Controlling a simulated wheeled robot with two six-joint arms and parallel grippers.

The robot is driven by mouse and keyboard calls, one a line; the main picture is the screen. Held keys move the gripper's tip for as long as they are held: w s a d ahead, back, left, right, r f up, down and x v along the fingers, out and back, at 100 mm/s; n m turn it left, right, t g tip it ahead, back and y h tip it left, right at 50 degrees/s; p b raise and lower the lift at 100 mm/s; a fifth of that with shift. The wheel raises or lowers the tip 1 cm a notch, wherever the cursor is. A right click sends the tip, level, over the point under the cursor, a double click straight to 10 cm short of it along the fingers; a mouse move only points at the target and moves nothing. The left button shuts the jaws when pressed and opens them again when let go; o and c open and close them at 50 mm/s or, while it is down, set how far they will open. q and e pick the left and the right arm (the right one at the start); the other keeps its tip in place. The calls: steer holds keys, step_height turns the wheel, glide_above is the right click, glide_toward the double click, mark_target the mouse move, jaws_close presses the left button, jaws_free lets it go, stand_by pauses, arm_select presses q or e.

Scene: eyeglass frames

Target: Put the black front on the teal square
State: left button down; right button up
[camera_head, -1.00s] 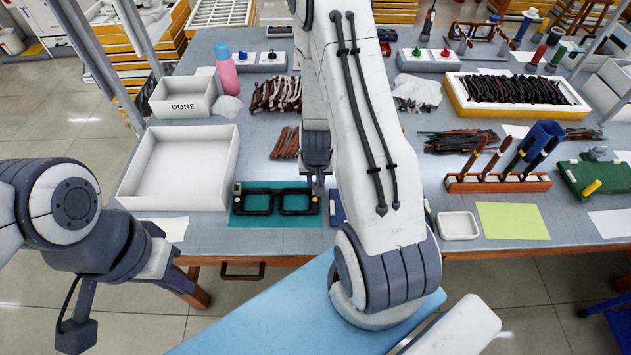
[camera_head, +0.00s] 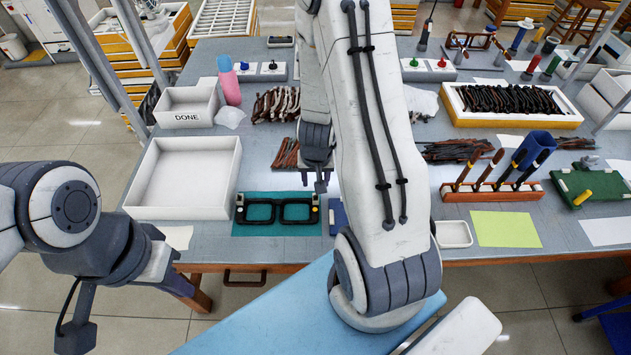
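My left gripper (camera_head: 181,284) is low at the left, off the table's front edge and away from the front. Its fingers are seen from the side, and their opening cannot be told.
An empty white tray (camera_head: 183,180) and a white DONE box (camera_head: 187,107) stand to the left. Brown temple pieces (camera_head: 287,153) lie behind the square. A blue item (camera_head: 337,218) is partly hidden by my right arm. A tool rack (camera_head: 492,189) stands to the right.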

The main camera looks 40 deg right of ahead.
steer(key=s+a+r+n+y+p, duration=0.15)
steer(key=a+r+n, duration=0.25)
steer(key=a+r, duration=0.45)
steer(key=s+a+r+n+y, duration=0.25)
steer(key=a+r, duration=0.35)
steer(key=a, duration=0.5)
arm_select(q)
step_height(320, 180, up, 3)
steer(key=shift+f, duration=0.15)
arm_select(e)
steer(key=s+a+r+n+g, duration=0.1)
steer(key=s+a+r+n, duration=0.1)
steer(key=s+r+n, duration=0.2)
steer(key=s+a+r+n+g+h, duration=0.1)
steer(key=s+a+r+n, duration=0.2)
steer(key=s, duration=0.5)
steer(key=shift+s+a+r+n+h, duration=0.3)
steer(key=shift+s+r+n, duration=0.1)
steer(key=shift+r, duration=0.2)
